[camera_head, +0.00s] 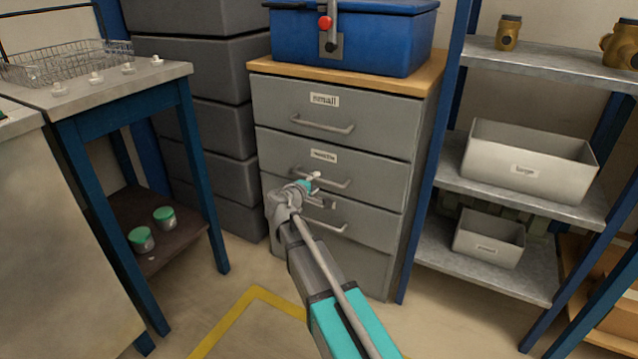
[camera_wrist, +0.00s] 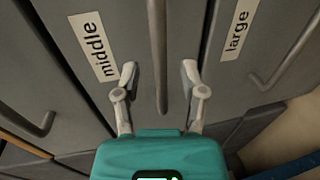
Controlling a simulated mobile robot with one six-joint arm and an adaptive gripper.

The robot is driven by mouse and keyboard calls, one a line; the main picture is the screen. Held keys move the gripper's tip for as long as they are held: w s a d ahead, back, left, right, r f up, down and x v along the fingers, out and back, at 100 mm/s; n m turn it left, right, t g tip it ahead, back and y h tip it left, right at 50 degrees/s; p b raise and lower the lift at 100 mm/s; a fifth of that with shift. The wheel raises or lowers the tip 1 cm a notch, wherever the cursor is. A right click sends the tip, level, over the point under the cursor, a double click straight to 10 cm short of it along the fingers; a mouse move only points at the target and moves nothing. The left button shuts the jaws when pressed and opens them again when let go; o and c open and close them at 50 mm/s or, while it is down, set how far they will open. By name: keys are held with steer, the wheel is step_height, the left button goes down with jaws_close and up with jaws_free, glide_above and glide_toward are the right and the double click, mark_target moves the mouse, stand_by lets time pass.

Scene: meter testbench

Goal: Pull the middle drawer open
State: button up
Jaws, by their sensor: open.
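The grey cabinet's middle drawer (camera_head: 375,185) is the second from the top and looks flush with its neighbours. Its label reads "middle" in the wrist view (camera_wrist: 92,45). Its bar handle (camera_head: 340,183) is partly covered by my gripper in the head view. My gripper (camera_head: 317,189) is open in front of this drawer. In the wrist view, my gripper (camera_wrist: 160,73) has one finger on each side of the middle drawer's handle (camera_wrist: 157,45), with gaps on both sides. I cannot tell how deep the handle sits between the fingertips.
The top drawer, labelled "small" (camera_head: 340,120), and the drawer labelled "large" (camera_wrist: 240,28) look shut. A blue toolbox (camera_head: 375,40) stands on the cabinet. A shelf rack (camera_head: 560,62) stands to the right and a workbench (camera_head: 130,88) to the left. Floor in front is clear.

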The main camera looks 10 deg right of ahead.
steer(key=shift+x, duration=1.5)
jaws_close()
